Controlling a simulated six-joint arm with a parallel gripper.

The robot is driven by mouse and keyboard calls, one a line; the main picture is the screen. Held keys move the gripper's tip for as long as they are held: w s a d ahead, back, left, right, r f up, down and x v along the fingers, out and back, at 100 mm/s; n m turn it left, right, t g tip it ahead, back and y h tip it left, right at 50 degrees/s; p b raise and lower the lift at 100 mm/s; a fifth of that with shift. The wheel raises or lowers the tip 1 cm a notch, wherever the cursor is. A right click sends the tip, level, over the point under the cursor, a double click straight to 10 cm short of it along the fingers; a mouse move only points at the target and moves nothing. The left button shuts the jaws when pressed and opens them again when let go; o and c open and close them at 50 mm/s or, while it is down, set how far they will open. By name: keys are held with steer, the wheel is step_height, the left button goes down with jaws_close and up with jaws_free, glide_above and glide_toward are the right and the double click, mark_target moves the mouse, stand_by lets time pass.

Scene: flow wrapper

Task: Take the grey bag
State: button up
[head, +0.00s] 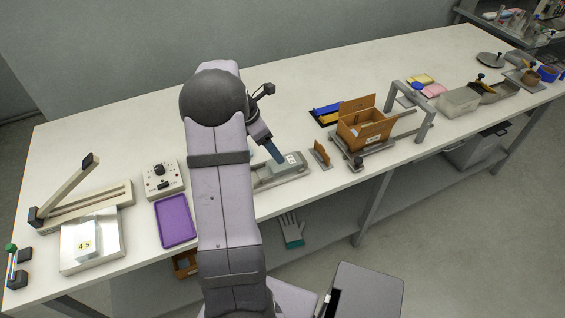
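A grey item with a white label (291,159), which looks like the grey bag, lies on or in a long grey holder (278,182) near the table's front edge. I cannot clearly separate the item from the holder. My gripper (274,152) points down at the left part of this item, with a blue finger close to it. Whether it touches the item is too small to tell. The finger gap is not visible, and my arm hides the holder's left end.
A purple tray (175,221), a control box (161,180), a lever device (85,206) and a metal unit (92,252) stand left of my arm. A small brown upright plate (321,154) and an open cardboard box (363,130) stand right. The table's back middle is clear.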

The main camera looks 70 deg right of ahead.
mark_target(279, 166)
steer(key=shift+s+d+f, duration=0.1)
steer(key=shift+s+f, duration=0.4)
steer(key=shift+a+p+x, duration=0.1)
steer(key=shift+p+x, duration=0.5)
steer(key=shift+x, duration=1.2)
steer(key=shift+a+p+x, duration=0.15)
steer(key=shift+p+x, duration=0.4)
steer(key=shift+x, duration=1.25)
steer(key=shift+w+f, duration=0.15)
steer(key=shift+w, duration=0.05)
steer(key=c, duration=1.1)
